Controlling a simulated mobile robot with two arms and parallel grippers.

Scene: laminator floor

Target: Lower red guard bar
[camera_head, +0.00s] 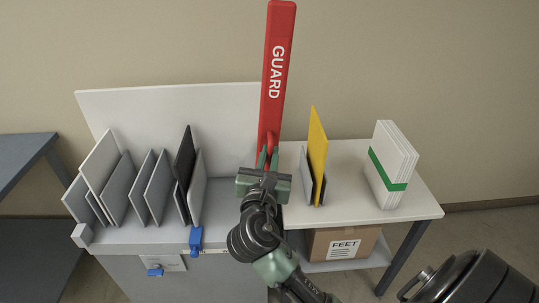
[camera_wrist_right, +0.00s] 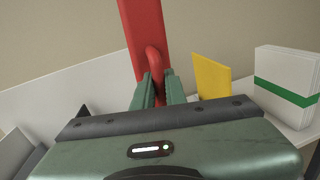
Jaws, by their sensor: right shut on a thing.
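The red guard bar (camera_head: 276,75), lettered GUARD, stands nearly upright behind the right gripper, leaning slightly right at its top. It also shows in the right wrist view (camera_wrist_right: 144,28), with a curved red handle (camera_wrist_right: 154,62) near its lower end. My right gripper (camera_head: 268,158) is at the bar's lower part. In the right wrist view its green fingers (camera_wrist_right: 160,85) are shut on the red handle. The gripper and arm hide the bar's bottom end. My left gripper is not in view.
Grey and dark panels (camera_head: 158,187) stand in slots at left, before a white back panel (camera_head: 170,105). A yellow panel (camera_head: 317,150) and a white stack with a green band (camera_head: 388,170) stand on the right table (camera_head: 425,205). A FEET carton (camera_head: 345,245) sits below.

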